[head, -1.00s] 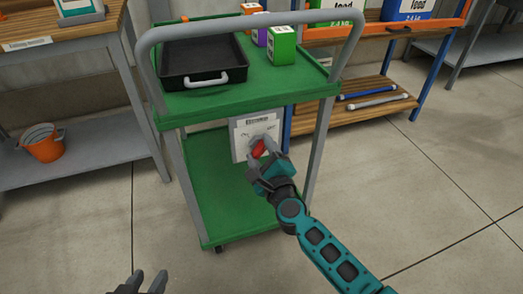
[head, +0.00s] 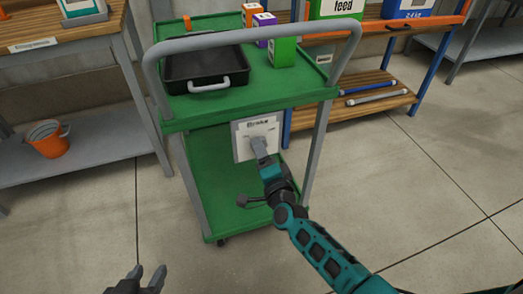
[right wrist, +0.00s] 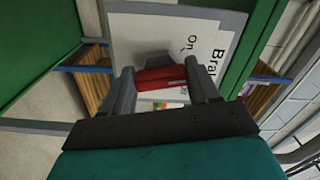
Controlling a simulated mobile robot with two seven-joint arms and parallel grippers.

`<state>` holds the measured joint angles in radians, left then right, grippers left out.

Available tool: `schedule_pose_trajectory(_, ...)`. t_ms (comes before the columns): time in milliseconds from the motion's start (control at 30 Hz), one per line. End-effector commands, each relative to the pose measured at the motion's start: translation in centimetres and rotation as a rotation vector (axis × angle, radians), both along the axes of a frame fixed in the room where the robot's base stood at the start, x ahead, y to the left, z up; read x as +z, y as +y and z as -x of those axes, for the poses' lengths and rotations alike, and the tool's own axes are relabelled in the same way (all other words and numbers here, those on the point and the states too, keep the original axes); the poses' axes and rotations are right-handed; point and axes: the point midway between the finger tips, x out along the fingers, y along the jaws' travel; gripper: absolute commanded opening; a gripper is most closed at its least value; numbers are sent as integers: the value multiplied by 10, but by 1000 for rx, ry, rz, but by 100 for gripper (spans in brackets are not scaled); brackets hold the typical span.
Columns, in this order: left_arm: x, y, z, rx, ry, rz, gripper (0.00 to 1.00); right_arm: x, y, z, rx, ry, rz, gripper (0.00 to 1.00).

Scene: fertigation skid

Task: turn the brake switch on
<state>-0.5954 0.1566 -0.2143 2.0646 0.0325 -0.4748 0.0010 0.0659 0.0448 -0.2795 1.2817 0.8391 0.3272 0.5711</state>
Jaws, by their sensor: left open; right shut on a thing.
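A white panel labelled "Brake" (head: 242,150) hangs under the green cart's top shelf. It also fills the middle of the right wrist view (right wrist: 150,35), where the words "Brake" and "On" are partly readable and tilted. The red switch handle (right wrist: 160,78) lies between the fingers of my right gripper (right wrist: 160,72), which is shut on it. In the head view my right gripper (head: 260,147) is in front of the panel and hides the handle. My left gripper (head: 143,280) is open and empty at the bottom edge, away from the cart.
The green cart (head: 290,90) has grey handle rails and carries a black tray (head: 180,67) and several small boxes. A grey shelf with an orange bucket (head: 47,143) stands left. Another rack with feed bags stands behind right. The floor in front is clear.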

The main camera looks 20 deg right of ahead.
Motion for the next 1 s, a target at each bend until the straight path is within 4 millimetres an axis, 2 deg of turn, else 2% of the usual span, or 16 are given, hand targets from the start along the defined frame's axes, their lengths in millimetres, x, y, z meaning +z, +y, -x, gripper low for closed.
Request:
schedule_pose_trajectory(500, 22, -1, -1, 2, -3, 4, 43, -2, -1, 0, 1, -12, 414, 30)
schedule_pose_trajectory(1000, 28, -3, -3, 6, -6, 11, 43, -3, -2, 0, -1, -18, 551, 30)
